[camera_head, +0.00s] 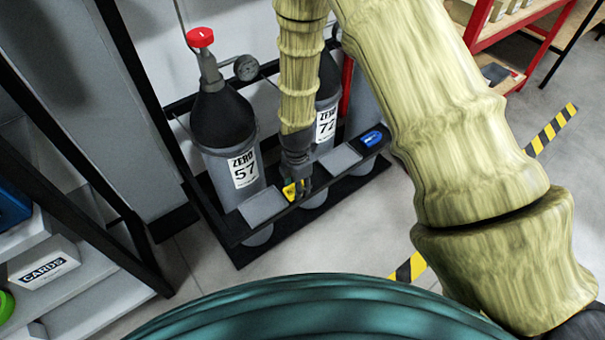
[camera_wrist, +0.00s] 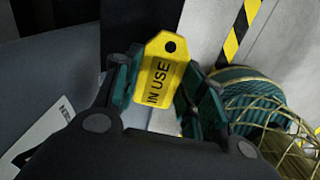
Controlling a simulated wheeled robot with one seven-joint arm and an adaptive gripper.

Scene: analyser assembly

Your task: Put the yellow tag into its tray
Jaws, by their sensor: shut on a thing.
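The yellow tag (camera_wrist: 162,68), marked "IN USE" with a dark hole, sits between the two fingers of my gripper (camera_wrist: 160,85) in the wrist view. In the head view the tag (camera_head: 289,192) shows small and partly hidden at the tip of my gripper (camera_head: 297,184), which is shut on it. It is by the front rail of the cylinder rack, beside the right end of a grey tray (camera_head: 264,207). I cannot tell whether the tag touches the rack. A second grey tray (camera_head: 340,160) lies to the right, and a blue tag (camera_head: 372,138) lies at the rail's right end.
Gas cylinders marked 57 (camera_head: 226,140) and 72 (camera_head: 326,110) stand close behind the rail. A shelf with a CARDS box (camera_head: 44,264) is at left. A red-framed rack (camera_head: 512,42) is at upper right. The floor (camera_head: 340,240) before the rack is clear.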

